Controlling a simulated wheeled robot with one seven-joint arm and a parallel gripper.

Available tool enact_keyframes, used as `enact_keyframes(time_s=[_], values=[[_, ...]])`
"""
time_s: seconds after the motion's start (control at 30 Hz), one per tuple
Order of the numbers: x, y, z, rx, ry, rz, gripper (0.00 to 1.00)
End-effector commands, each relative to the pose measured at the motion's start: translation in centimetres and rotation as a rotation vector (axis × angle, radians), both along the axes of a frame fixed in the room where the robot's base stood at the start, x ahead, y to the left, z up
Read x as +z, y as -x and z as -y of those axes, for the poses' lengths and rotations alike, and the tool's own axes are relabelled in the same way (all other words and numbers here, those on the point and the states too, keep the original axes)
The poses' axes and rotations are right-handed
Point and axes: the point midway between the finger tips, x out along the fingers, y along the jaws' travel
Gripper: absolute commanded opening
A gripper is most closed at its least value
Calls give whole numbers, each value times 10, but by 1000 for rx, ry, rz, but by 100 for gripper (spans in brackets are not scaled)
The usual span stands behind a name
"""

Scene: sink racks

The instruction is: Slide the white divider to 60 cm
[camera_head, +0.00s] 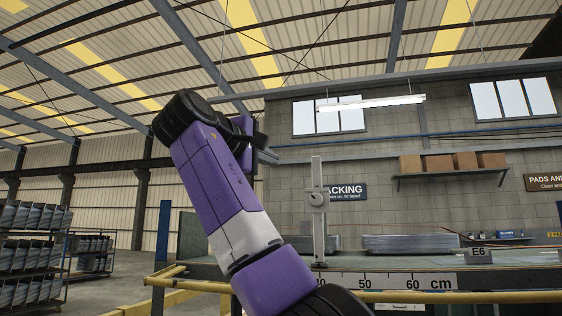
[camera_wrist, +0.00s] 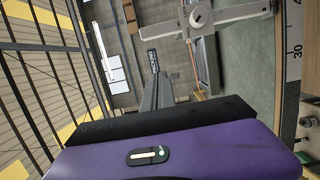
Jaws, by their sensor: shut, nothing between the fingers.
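The white divider (camera_head: 318,225) is an upright pale post with a round knob on its front. It stands at the bench's front edge behind the scale (camera_head: 390,281), left of the 50 mark and around where 40 would be; that number is partly hidden. In the wrist view the divider (camera_wrist: 235,13) lies sideways at the top, near the scale (camera_wrist: 293,30), where 30 is readable. My gripper (camera_head: 268,155) is raised to the upper left of the divider, apart from it. In the wrist view my gripper (camera_wrist: 157,75) is shut and empty.
An E6 block (camera_head: 479,257) stands on the bench right of the 60 mark. Stacked sheets (camera_head: 410,243) lie behind. A yellow rail (camera_head: 450,297) runs along the bench front. Racks (camera_head: 30,252) stand far left. The scale's stretch from 50 to 60 looks clear.

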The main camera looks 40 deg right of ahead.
Motion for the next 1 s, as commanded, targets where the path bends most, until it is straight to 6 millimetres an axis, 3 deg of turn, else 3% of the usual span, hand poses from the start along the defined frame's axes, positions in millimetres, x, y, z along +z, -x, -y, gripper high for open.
enact_keyframes(time_s=[0.47,0.73,1.0], values=[[3,-36,80,1,-1,1,0],[0,-13,97,2,-1,5,0],[-1,-4,104,4,-1,3,0]])
